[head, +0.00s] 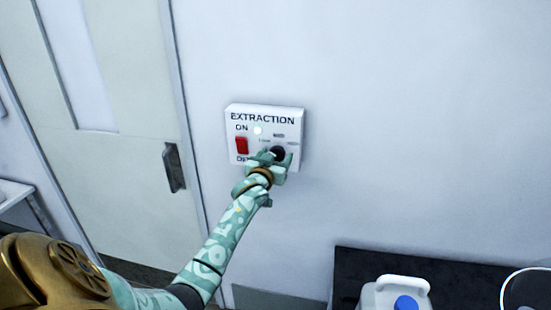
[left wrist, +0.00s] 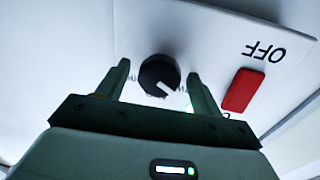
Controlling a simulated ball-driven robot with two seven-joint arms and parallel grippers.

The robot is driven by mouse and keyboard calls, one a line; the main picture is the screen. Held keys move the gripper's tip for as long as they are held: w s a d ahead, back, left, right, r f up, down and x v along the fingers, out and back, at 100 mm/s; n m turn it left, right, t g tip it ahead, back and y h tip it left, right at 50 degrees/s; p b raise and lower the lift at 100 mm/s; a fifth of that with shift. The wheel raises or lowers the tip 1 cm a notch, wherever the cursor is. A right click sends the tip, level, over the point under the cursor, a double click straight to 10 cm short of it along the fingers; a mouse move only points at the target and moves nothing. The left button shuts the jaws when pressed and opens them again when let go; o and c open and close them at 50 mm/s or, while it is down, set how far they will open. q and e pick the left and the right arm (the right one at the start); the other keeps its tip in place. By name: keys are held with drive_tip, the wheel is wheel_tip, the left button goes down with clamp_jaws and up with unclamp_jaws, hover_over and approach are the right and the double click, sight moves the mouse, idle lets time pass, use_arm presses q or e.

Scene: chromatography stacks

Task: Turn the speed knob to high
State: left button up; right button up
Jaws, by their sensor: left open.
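A white control box (head: 236,160) labelled EXTRACTION is mounted on the wall. Its black round speed knob (head: 278,153) is at the lower right, partly hidden by my left gripper in the head view. In the left wrist view the knob (left wrist: 159,77) shows a white pointer line, slanting toward the picture's lower right. My left gripper (left wrist: 157,80) is open, with one finger on each side of the knob and visible gaps between. I cannot tell how far the fingertips reach along the knob's depth. My right gripper is not in view.
A red ON/OFF switch (head: 242,146) is on the same box, left of the knob, with a lit white lamp (head: 258,130) above. A door with a dark handle (head: 175,168) is to the left. A white jug (head: 395,292) stands on a dark surface at lower right.

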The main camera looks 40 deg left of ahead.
use_arm(q)
drive_tip(key=shift+w+a, duration=0.1)
drive_tip(key=shift+w, duration=0.05)
drive_tip(key=c, duration=1)
